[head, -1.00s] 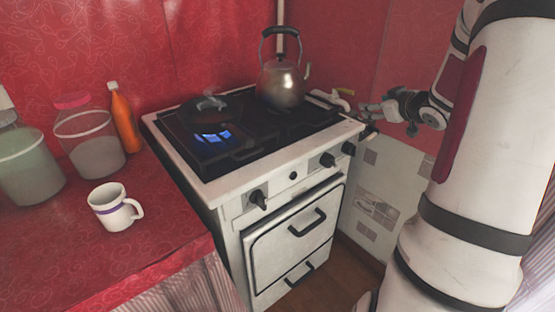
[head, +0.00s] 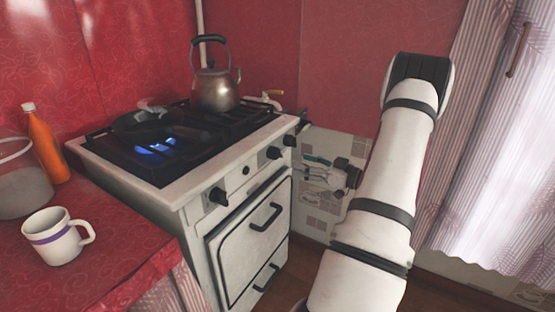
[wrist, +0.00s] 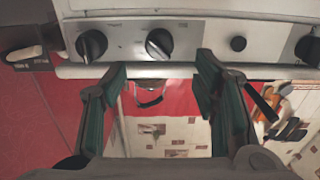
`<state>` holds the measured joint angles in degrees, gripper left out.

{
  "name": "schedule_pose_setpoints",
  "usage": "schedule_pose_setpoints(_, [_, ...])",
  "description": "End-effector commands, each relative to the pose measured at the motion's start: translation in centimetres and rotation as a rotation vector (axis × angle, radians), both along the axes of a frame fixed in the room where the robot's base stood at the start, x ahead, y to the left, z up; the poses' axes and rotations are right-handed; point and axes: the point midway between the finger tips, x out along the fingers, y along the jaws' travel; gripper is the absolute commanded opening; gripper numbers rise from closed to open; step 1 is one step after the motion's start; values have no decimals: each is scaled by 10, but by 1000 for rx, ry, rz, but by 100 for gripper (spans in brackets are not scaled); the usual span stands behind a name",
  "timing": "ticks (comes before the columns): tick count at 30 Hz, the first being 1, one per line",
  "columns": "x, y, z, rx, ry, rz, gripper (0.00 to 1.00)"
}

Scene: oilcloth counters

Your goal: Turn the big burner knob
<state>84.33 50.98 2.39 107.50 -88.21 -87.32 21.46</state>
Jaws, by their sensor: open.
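The white stove's front panel (head: 235,178) carries black knobs: a left knob (head: 219,196), a middle knob (head: 273,153) and a right knob (head: 290,140), plus a small round button (head: 246,170). I cannot tell which one is the big burner's. My gripper (head: 307,169) is open and empty, to the right of the panel, with its fingers towards the stove. In the wrist view the order is reversed. There the middle knob (wrist: 159,43) lies between and just beyond the green-padded fingertips, apart from them. The right knob (wrist: 91,45) is beyond the left finger.
A kettle (head: 215,88) stands on the stove top, and a dark pan (head: 139,122) lies near a blue glow. The oven handle (head: 266,217) juts out below the knobs. A mug (head: 57,236) and an orange bottle (head: 46,143) stand on the red counter (head: 125,240).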

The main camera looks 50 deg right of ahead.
Motion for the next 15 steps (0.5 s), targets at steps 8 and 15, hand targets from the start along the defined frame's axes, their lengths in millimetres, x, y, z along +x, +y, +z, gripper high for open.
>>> schedule_pose_setpoints(8, [56,5,-1,-2,-1,2,55])
schedule_pose_setpoints(15, [86,7,0,-1,0,0,55])
